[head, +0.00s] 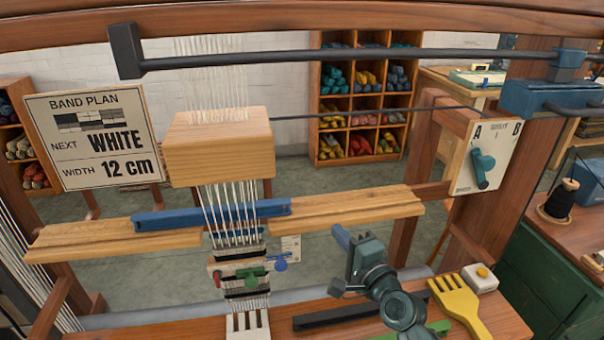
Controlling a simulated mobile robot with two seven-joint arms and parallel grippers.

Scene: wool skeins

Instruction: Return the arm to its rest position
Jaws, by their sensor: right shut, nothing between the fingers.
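My right arm comes in from the bottom, right of centre. Its gripper (344,240) is shut and empty. It appears in front of the wooden rail (375,205), to the right of the warp threads (232,205); I cannot tell its exact distance from the rail. My left gripper is not in view. A blue shuttle-like bar (165,217) lies along the rail and across the threads. Below it, the woven band (245,292) has dark and white stripes, with small green, red and blue pieces at it.
A sign (95,137) reads "NEXT WHITE, WIDTH 12 cm". A lever panel (487,155) marked A and B stands at right. A shelf (315,120) holds skeins behind.

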